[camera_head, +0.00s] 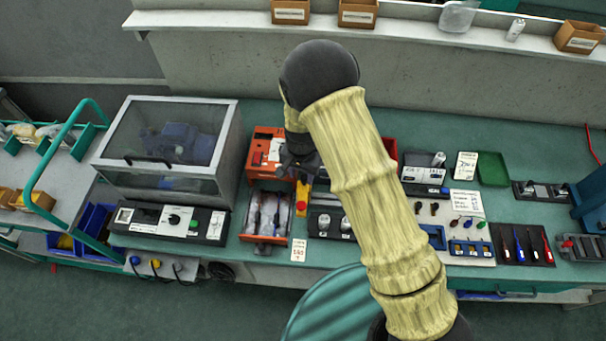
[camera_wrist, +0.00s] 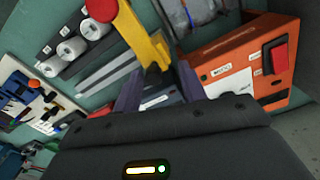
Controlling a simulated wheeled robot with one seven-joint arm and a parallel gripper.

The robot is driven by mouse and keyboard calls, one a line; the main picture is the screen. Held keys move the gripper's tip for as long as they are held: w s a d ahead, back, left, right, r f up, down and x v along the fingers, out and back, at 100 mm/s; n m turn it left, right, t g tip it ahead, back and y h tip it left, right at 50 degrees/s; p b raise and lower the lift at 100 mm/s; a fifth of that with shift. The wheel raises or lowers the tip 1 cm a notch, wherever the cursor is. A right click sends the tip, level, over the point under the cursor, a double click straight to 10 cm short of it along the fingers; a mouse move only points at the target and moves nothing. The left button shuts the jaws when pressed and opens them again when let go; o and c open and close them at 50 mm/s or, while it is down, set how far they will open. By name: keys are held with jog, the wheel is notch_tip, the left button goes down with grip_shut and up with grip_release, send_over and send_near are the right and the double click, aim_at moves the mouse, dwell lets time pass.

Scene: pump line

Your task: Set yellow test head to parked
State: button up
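The yellow test head shows in the head view as a short yellow bar (camera_head: 302,193) with a red knob at its near end, just below my gripper (camera_head: 300,170). In the wrist view the yellow bar (camera_wrist: 145,36) runs down from the red knob (camera_wrist: 101,9) to a dark end near my gripper (camera_wrist: 160,85). My two fingers stand apart on either side of that dark end, with a visible gap. I cannot tell whether either finger touches it. My arm hides part of the bench around the gripper in the head view.
Silver knobs (camera_head: 324,222) sit close right of the yellow bar. A clear-lidded machine (camera_head: 170,135) stands further left.

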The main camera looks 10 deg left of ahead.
jog(key=shift+d, duration=0.2)
jog(key=shift+r, duration=0.1)
notch_tip(320, 180, up, 17)
jog(key=b, duration=0.3)
jog(key=shift+b, duration=0.3)
dwell(0.4)
jog(key=s+d+r, duration=0.2)
jog(key=d, duration=1.5)
jog(key=s+d+n+t, duration=0.1)
jog(key=s+d+t, duration=0.1)
jog(key=s+d, duration=0.6)
jog(key=d, duration=0.3)
jog(key=shift+s+d+f+n, duration=0.15)
jog(key=shift+s+f+n, duration=0.05)
jog(key=shift+s+n, duration=0.2)
